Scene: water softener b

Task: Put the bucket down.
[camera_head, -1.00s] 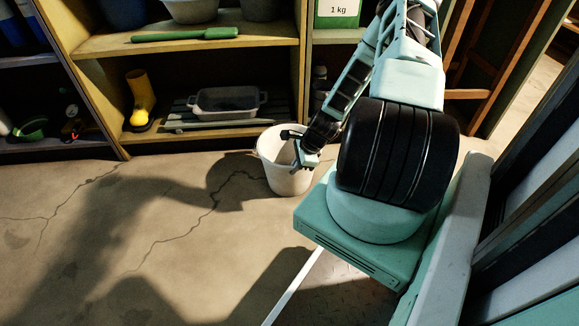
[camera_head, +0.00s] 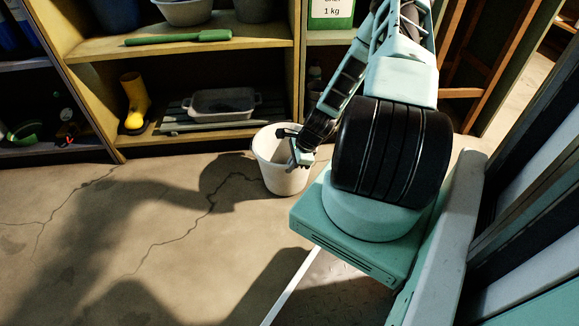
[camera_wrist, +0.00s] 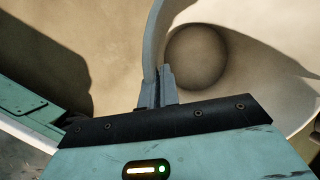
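The white bucket (camera_head: 279,180) stands roughly upright in front of the shelf unit in the head view. My gripper (camera_head: 298,146) is at its upper right rim. In the wrist view, the two fingers of my gripper (camera_wrist: 158,92) are closed on either side of the thin bucket rim, and the bucket's pale inside (camera_wrist: 250,75) with a round, darker bottom shows beyond them. The bucket looks empty. I cannot tell from the head view whether its base touches the floor or hangs just above it.
The shelf unit (camera_head: 75,48) behind holds a yellow boot (camera_head: 134,103), a grey tray (camera_head: 222,103) and a green-handled tool (camera_head: 178,38). The cracked concrete floor (camera_head: 130,230) left of the bucket is clear, crossed by shadows.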

